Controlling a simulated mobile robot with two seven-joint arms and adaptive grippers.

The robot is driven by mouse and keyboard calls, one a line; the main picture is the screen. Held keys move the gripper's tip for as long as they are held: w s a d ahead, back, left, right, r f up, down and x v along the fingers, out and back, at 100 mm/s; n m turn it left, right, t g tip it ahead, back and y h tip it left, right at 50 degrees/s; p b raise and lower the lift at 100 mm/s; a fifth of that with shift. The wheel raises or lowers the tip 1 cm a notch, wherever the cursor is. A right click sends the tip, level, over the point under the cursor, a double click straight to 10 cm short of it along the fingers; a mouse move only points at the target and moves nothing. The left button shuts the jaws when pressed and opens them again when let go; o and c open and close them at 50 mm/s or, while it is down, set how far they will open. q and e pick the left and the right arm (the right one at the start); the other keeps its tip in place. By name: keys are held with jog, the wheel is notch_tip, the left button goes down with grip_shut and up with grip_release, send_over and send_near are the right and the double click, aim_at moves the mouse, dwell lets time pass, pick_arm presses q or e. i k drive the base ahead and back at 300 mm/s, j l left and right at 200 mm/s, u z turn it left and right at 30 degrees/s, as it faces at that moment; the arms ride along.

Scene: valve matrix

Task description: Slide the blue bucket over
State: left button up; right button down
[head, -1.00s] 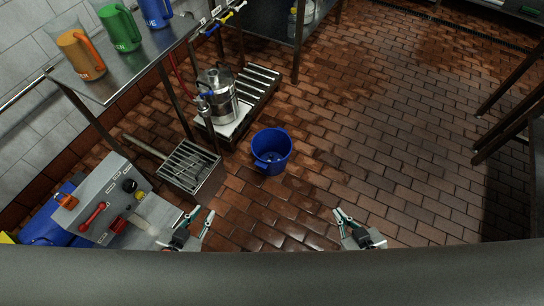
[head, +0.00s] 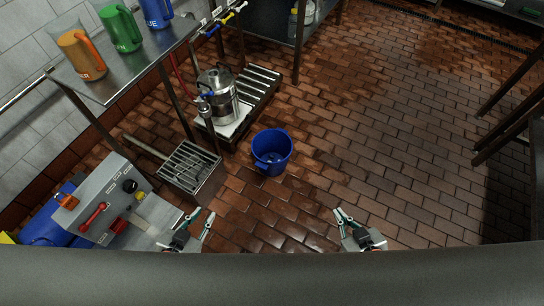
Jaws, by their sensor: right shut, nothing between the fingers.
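The blue bucket (head: 272,152) stands upright on the brown tiled floor in the middle of the head view. It has a handle lug on its near left side, and its inside looks empty. My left gripper (head: 203,215) is near the bottom left of the view, nearer to me than the bucket and left of it. Its fingers are apart with nothing between them. My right gripper (head: 342,215) is nearer to me and right of the bucket. It is shut and empty. Neither gripper touches the bucket.
A metal keg (head: 219,97) stands on a low platform behind and left of the bucket. A metal grate box (head: 190,168) is left of it. A control panel (head: 103,205) is at the lower left. A steel shelf (head: 108,78) holds coloured jugs. The floor right of the bucket is clear.

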aim_at(271, 148)
jog(key=z, duration=0.9)
jog(key=i+z, duration=0.2)
jog(key=i, duration=4)
jog(key=i+u, duration=0.15)
jog(key=u, duration=0.25)
jog(key=i+l+u, duration=0.1)
jog(key=u, duration=0.3)
jog(key=i+l+u, duration=0.1)
jog(key=u, duration=0.35)
jog(key=i+u, duration=0.1)
jog(key=u, duration=3.1)
jog(key=i+j+u, duration=0.2)
jog(key=u, duration=0.25)
jog(key=i+j+u, duration=0.2)
jog(key=u, duration=0.3)
jog(key=j, duration=0.1)
